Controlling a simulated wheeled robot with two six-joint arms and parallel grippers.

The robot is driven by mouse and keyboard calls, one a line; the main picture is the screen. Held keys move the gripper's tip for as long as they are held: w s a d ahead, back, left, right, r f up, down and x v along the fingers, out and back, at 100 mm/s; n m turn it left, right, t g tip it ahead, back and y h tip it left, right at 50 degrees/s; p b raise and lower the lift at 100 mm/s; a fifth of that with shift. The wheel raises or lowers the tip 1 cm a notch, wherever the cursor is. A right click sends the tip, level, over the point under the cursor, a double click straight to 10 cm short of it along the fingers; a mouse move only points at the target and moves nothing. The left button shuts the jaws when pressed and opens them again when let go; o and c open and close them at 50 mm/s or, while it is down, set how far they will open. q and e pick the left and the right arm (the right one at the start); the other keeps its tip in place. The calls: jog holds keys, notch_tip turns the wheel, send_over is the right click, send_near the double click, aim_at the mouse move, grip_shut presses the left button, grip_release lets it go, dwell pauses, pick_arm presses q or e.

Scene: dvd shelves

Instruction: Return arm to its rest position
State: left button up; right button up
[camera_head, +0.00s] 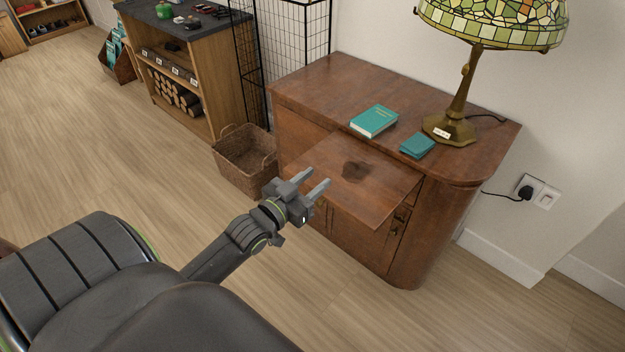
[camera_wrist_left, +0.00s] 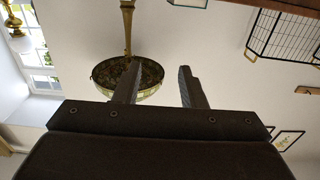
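My left gripper (camera_head: 311,183) is raised in front of the wooden cabinet, near the front left edge of its pulled-out shelf (camera_head: 383,197). Its two fingers stand apart with nothing between them. In the left wrist view the gripper (camera_wrist_left: 158,88) also shows open and empty, with wall, lamp and ceiling-side things behind it. My right gripper is in neither view.
The cabinet (camera_head: 330,80) bears a thick teal book (camera_head: 374,121), a smaller teal book (camera_head: 417,146) and a stained-glass lamp (camera_head: 490,25). A wicker basket (camera_head: 245,160) stands on the floor to its left. The wooden floor (camera_head: 130,170) left of my arm is clear.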

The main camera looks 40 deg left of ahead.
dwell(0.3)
pick_arm(q)
jog(key=s+d+f+g+y, duration=0.1)
jog(key=s+f+g, duration=0.35)
jog(key=s, duration=0.35)
jog(key=s+d+f+n+g+y, duration=0.1)
jog(key=s+f+g, duration=0.3)
jog(key=s, duration=0.5)
jog(key=s+d+f+g+y, duration=0.1)
jog(key=s+f+g, duration=0.1)
jog(key=s+g, duration=0.5)
jog(key=s+d+f+p+x, duration=0.1)
jog(key=s+p+x, duration=0.15)
jog(key=x, duration=0.65)
jog(key=s+p+x, duration=0.1)
jog(key=p+x, duration=0.2)
jog(key=x, duration=0.6)
jog(key=s+d+f+g+p, duration=0.1)
jog(key=s+f+p, duration=0.3)
jog(key=s+f, duration=0.8)
jog(key=s, duration=0.4)
jog(key=shift+s+d+f+h, duration=0.25)
jog(key=shift+s+d+h, duration=0.05)
jog(key=shift+d+h, duration=0.1)
